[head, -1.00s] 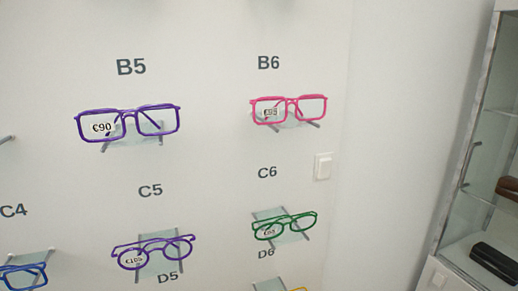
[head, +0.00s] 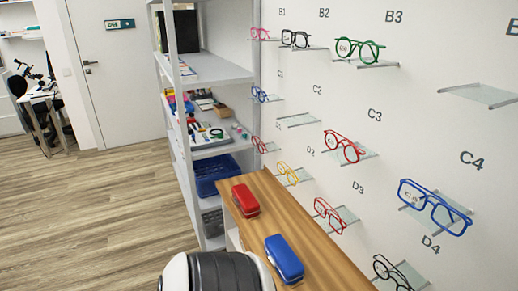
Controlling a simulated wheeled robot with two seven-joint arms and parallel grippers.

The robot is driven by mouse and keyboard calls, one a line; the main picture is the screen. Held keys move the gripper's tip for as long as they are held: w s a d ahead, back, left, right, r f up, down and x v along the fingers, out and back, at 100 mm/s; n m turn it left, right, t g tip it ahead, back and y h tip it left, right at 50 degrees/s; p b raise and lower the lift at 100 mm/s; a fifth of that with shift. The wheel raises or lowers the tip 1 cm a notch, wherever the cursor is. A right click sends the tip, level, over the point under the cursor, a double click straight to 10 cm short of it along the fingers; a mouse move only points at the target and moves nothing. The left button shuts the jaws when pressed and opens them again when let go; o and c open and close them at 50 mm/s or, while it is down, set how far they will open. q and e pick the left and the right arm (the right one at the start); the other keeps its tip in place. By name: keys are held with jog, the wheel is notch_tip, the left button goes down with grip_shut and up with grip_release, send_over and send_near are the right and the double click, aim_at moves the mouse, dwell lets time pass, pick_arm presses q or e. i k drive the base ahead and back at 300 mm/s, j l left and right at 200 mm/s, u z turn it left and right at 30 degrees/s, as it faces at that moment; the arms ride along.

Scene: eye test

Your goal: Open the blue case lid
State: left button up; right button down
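The blue case (head: 284,258) lies on a narrow wooden counter (head: 290,213) at the lower middle of the head view. Its lid looks closed. A red case (head: 245,200) lies on the same counter, farther back and to the left. A white and black rounded part of my own body covers the bottom edge, just left of the blue case, and hides part of the counter's near side. Neither of my grippers shows in this view.
Glasses on small glass shelves, such as the blue pair (head: 434,207), stick out from the wall above the counter. A shelving unit (head: 208,110) with a blue basket (head: 215,174) stands beyond the counter. Open wooden floor (head: 90,215) lies to the left.

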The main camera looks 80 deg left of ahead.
aim_at(283, 257)
jog(key=u, duration=2.05)
jog(key=j+z, duration=0.25)
jog(key=z, duration=0.2)
